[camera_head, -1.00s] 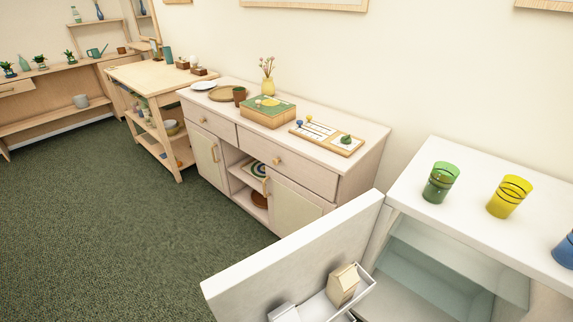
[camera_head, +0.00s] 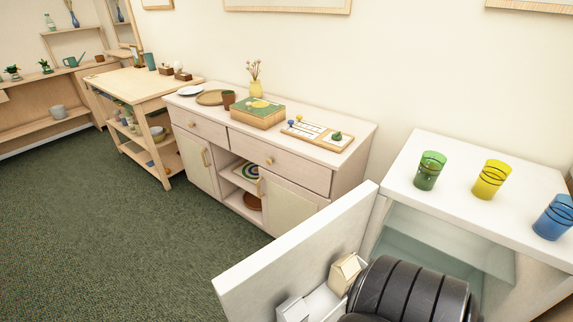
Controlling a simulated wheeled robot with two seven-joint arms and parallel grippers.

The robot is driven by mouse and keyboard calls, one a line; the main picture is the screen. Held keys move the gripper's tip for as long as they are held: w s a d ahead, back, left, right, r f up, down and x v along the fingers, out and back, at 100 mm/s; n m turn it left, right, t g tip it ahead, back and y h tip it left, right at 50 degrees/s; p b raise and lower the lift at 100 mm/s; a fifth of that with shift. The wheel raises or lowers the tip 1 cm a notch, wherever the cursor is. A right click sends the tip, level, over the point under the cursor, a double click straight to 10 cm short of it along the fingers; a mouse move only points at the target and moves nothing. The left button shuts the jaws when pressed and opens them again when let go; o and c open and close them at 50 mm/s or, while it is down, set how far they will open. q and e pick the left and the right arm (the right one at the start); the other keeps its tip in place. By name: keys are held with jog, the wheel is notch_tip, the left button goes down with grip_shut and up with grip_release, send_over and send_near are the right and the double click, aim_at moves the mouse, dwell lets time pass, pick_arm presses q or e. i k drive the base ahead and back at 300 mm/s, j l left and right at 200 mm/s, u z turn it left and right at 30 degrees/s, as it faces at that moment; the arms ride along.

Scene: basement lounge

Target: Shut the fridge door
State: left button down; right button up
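The white fridge (camera_head: 548,182) stands at the right with its door open. The fridge door (camera_head: 285,248) swings out to the left, its inner side facing me, with a door shelf holding a beige carton (camera_head: 344,272) and a white box (camera_head: 292,309). The fridge's inside (camera_head: 430,240) shows pale shelves, partly hidden by a black, ribbed part of my own arm at the bottom right. That part lies in front of the opening; I cannot tell whether it touches the door. Neither gripper's fingers are in view.
A wooden sideboard (camera_head: 350,152) stands behind the door. Green carpet (camera_head: 120,240) is clear to the left.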

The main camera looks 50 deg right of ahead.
aim_at(298, 263)
jog(key=i+j+u, duration=0.25)
jog(key=j+u, duration=0.15)
jog(key=i+j+u, duration=0.4)
jog(key=i+j+z, duration=0.1)
jog(key=i+z, duration=0.2)
jog(key=i+j+z, duration=0.1)
jog(key=i+z, duration=0.35)
jog(key=z, duration=0.35)
jog(key=i+l+z, duration=0.1)
jog(key=z, duration=0.35)
jog(key=i+z, duration=0.15)
jog(key=z, duration=0.3)
jog(key=i+z, duration=0.1)
jog(key=z, duration=0.35)
jog(key=i+j+z, duration=0.1)
jog(key=z, duration=0.35)
jog(key=j+z, duration=0.15)
jog(key=z, duration=0.3)
jog(key=i+j+z, duration=0.15)
jog(key=z, duration=0.3)
jog(key=i+j+z, duration=0.15)
jog(key=z, duration=0.3)
jog(key=i+j+z, duration=0.2)
jog(key=z, duration=0.3)
jog(key=k+j+u, duration=0.15)
jog(key=k, duration=0.35)
jog(key=k+j+u, duration=0.15)
jog(key=k+j, duration=0.15)
jog(key=k, duration=0.2)
